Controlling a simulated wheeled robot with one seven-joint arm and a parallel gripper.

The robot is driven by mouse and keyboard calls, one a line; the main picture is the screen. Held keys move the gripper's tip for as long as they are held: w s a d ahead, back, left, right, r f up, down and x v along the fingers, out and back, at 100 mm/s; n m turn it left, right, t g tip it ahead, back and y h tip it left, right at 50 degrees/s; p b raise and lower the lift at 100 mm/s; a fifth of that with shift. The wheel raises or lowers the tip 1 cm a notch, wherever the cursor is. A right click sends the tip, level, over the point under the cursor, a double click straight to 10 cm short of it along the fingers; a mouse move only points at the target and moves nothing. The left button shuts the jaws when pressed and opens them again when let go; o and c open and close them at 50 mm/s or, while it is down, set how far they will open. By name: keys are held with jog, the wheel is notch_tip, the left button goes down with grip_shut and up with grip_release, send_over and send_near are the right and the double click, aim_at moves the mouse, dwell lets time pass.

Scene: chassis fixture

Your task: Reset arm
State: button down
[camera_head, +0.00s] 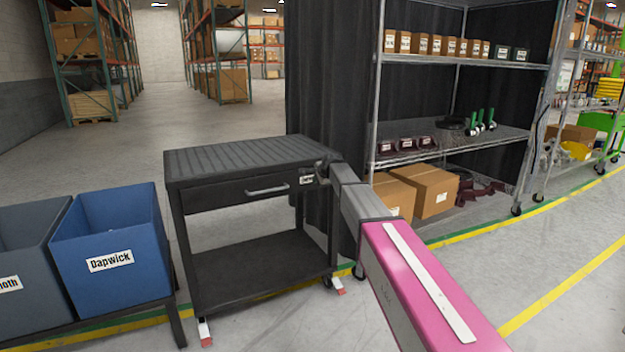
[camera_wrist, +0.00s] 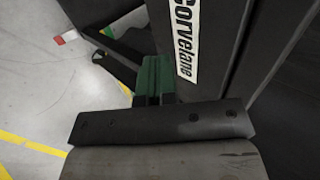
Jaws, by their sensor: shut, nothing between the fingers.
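My arm reaches forward from the lower right in the head view, with a pink link and grey links. My gripper (camera_head: 322,170) is at the front right corner of the black cart (camera_head: 240,152), close to its drawer front. In the wrist view my gripper (camera_wrist: 153,65) is shut and empty, its green fingers together beside a white label (camera_wrist: 187,40) reading "Corvelane". The same label (camera_head: 307,180) shows small on the drawer front in the head view. I cannot tell whether the fingers touch the cart.
The drawer (camera_head: 235,190) looks closed, and the cart top is bare. A blue bin (camera_head: 110,240) marked "Dapwick" and a grey bin (camera_head: 30,275) stand left. A wire shelf (camera_head: 465,62) with boxes stands behind right; cartons (camera_head: 425,190) sit low. Floor at right is open.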

jog(key=v, duration=0.9)
jog(key=s+d+f+n+g+h, duration=0.1)
jog(key=s+d+f+n+g, duration=0.15)
jog(key=s+d+f, duration=0.65)
jog(key=s+d+f+n+g+h, duration=0.2)
jog(key=s+d+f+n, duration=0.25)
jog(key=s+f, duration=0.75)
jog(key=s+d+f+n+g+h, duration=0.1)
jog(key=s+d+f, duration=0.3)
jog(key=s, duration=0.6)
jog(key=s+d+f+n+g, duration=0.2)
jog(key=s+d+f+n, duration=0.1)
jog(key=s, duration=0.8)
jog(key=shift+s+d+f+n+h, duration=0.35)
jog(key=shift+d+f, duration=0.3)
jog(key=shift+d, duration=0.55)
jog(key=shift+w+g, duration=0.1)
jog(key=shift+g, duration=0.15)
